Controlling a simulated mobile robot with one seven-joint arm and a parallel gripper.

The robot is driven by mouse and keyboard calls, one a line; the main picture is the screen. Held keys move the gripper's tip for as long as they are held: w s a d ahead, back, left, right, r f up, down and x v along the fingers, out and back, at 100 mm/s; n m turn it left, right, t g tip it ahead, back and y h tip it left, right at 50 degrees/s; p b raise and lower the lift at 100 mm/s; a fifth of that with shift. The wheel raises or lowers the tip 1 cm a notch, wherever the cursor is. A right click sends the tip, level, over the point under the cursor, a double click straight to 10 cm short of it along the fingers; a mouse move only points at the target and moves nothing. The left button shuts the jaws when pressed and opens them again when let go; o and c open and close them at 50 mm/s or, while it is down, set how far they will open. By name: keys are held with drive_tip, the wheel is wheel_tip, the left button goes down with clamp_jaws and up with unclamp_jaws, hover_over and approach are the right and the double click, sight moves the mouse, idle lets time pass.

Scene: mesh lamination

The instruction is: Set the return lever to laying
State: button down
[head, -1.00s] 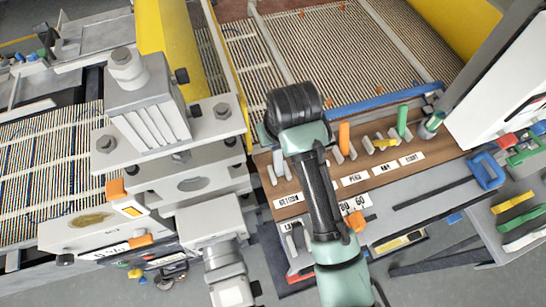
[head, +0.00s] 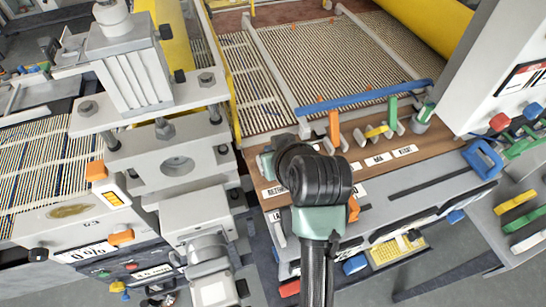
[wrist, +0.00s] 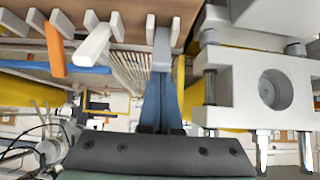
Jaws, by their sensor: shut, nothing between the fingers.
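A brown lever panel (head: 436,141) carries several levers and small white labels. An orange lever (head: 334,128) and a green lever (head: 392,108) stand up from it. In the head view my arm hides the fingers.
A grey press block (wrist: 225,85) stands close on the right of the fingers in the wrist view. In the head view a blue bar (head: 365,95) runs behind the levers. A mesh bed (head: 320,65) lies beyond. A white box (head: 500,90) stands at the right.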

drive_tip(key=shift+s+f+t+b, duration=0.15)
drive_tip(key=shift+s+t+b, duration=0.1)
drive_tip(key=shift+t+b, duration=0.2)
idle(0.4)
drive_tip(key=shift+w+a+r+p, duration=0.2)
drive_tip(key=shift+w+r+p, duration=0.35)
drive_tip(key=shift+r+p, duration=0.1)
drive_tip(key=shift+w+a+r+p, duration=0.2)
drive_tip(key=shift+w+r+p, duration=0.3)
drive_tip(key=shift+r+p, duration=0.1)
drive_tip(key=shift+w+r, duration=0.15)
drive_tip(key=shift+w, duration=0.2)
drive_tip(key=b+v, duration=0.2)
drive_tip(key=v, duration=0.7)
drive_tip(key=shift+r, duration=0.2)
drive_tip(key=shift+d, duration=0.1)
